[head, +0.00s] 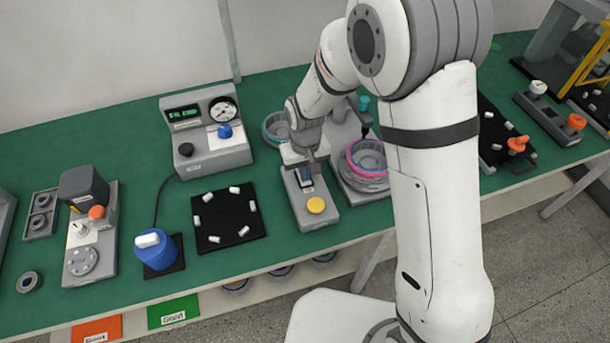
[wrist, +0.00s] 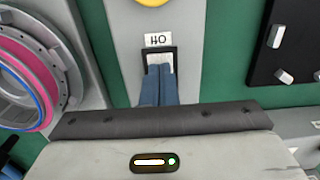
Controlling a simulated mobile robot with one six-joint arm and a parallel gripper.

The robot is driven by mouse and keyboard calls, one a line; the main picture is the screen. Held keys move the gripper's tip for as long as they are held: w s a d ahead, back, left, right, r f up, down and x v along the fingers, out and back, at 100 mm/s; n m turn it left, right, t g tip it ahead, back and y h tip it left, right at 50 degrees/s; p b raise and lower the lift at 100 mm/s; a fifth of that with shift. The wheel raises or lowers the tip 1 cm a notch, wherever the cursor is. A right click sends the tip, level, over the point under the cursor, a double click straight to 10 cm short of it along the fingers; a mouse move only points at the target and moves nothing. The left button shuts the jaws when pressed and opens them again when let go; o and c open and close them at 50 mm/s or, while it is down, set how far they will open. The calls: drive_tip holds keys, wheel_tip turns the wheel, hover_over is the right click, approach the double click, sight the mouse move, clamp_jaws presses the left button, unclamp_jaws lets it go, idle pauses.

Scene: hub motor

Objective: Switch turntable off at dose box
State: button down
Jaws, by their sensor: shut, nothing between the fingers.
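A narrow grey box (head: 325,219) with a yellow button (head: 316,205) stands at the bench front. In the wrist view, its rocker switch (wrist: 160,57) sits in a black frame below a white label (wrist: 158,40), with the yellow button at the top edge. My gripper (head: 306,172) points down over this box. Its blue fingers (wrist: 159,70) are together and empty. Their tips cover the lower part of the rocker; I cannot tell whether they press it. The turntable with pink and blue rings (head: 367,157) stands right of the box, on the left in the wrist view (wrist: 35,75).
Left of the box is a black mat (head: 225,235) with several white pieces. Behind it stands a grey unit (head: 215,155) with a gauge, a green display and a blue knob. A blue container (head: 157,254) stands further left. My arm hides part of the bench right of the turntable.

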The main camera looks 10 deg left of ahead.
wheel_tip(320, 180, up, 7)
drive_tip(key=p, duration=0.4)
idle(0.4)
drive_tip(key=shift+d+r, duration=0.1)
drive_tip(key=d+r+m, duration=0.2)
drive_tip(key=d+r, duration=0.6)
drive_tip(key=s+d+r+m+t, duration=0.1)
drive_tip(key=s+d+r+m, duration=0.1)
drive_tip(key=s+d+r, duration=0.3)
drive_tip(key=s+d+r+m+t, duration=0.2)
drive_tip(key=s+d+r, duration=0.4)
drive_tip(key=d, duration=0.8)
drive_tip(key=s, duration=0.3)
drive_tip(key=shift+s+r, duration=0.15)
drive_tip(key=shift+r, duration=0.1)
drive_tip(key=c, duration=2.1)
unclamp_jaws()
